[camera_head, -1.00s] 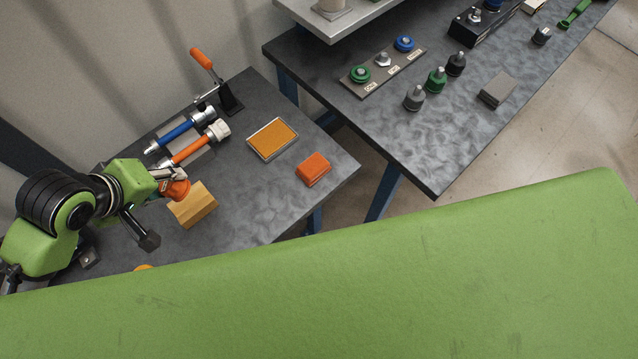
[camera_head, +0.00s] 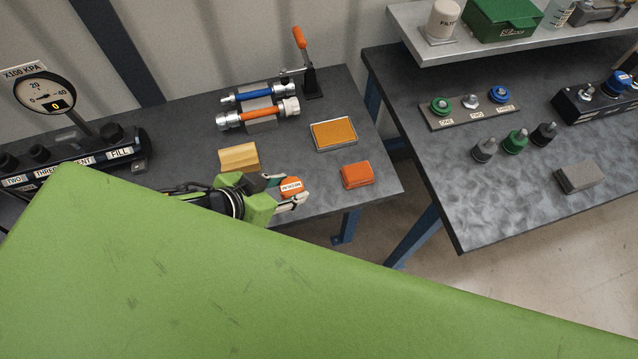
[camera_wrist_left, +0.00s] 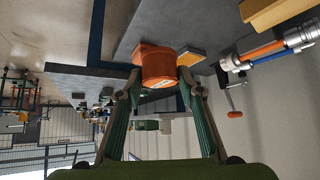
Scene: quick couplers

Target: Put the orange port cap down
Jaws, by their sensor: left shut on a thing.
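The orange port cap (camera_head: 291,187), with a pale label on it, is between the fingers of my left gripper (camera_head: 288,192). My left gripper is shut on it, over the front part of the left bench (camera_head: 330,207). In the left wrist view the cap (camera_wrist_left: 155,66) sits between the two fingertips (camera_wrist_left: 164,88). I cannot tell whether the cap touches the bench. My right gripper is not in view.
A yellow block (camera_head: 238,157) lies left of the cap and an orange block (camera_head: 357,175) to its right. Behind are an orange-filled tray (camera_head: 334,133), blue and orange couplers (camera_head: 258,113) and an orange-handled clamp (camera_head: 311,80). A gap separates the right bench (camera_head: 440,190).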

